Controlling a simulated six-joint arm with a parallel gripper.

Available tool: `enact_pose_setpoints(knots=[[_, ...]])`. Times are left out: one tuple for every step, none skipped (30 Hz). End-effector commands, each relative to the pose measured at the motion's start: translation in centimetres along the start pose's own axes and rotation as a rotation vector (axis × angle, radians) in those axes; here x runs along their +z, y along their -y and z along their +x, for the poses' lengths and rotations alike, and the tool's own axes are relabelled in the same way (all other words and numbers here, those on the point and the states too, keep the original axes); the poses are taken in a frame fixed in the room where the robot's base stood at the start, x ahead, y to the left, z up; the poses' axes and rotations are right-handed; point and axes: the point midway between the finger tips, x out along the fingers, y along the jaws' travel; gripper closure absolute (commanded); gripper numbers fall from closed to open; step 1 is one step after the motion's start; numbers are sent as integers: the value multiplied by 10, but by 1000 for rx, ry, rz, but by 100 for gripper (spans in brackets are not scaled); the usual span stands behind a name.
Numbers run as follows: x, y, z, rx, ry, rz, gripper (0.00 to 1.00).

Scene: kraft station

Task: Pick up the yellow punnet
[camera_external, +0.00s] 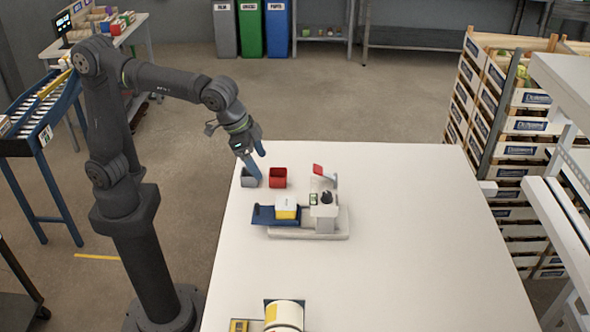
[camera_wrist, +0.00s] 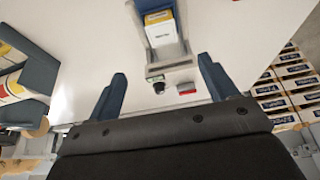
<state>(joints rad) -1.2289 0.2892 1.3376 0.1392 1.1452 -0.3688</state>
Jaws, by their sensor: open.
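A small box with a yellow side and white top (camera_external: 286,207), the likely yellow punnet, sits on a dark blue tray (camera_external: 263,216) of a pale device on the table. The box also shows at the top of the wrist view (camera_wrist: 163,30), beyond my fingertips. My gripper (camera_external: 255,166) is open, its blue fingers pointing down by the grey bin (camera_external: 249,182), behind and left of the box. In the wrist view, my fingers (camera_wrist: 164,82) are wide apart with nothing held between them.
A red bin (camera_external: 278,179) stands beside the grey one. The pale device (camera_external: 325,217) carries a dark knob and a red part. A white roll with yellow (camera_external: 284,316) is at the table's front edge. Stacked crates (camera_external: 500,110) stand at the right. The table's right side is clear.

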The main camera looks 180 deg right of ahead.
Motion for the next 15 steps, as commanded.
enact_pose_setpoints(knots=[[1,1,11,-2,5,0,22],[1,1,17,-2,5,0,22],[1,1,27,-2,6,0,22],[1,1,33,-2,5,0,22],[1,1,40,-2,6,0,22],[1,1,49,-2,6,1,22],[1,1,56,-2,6,1,22],[1,1,62,-1,4,1,22],[1,1,71,-1,5,1,22],[1,0,77,-1,4,1,22],[1,0,83,-1,4,1,22],[1,0,90,-1,4,1,22],[1,0,95,0,4,1,22],[1,0,99,0,4,1,22],[1,0,103,0,3,1,22]])
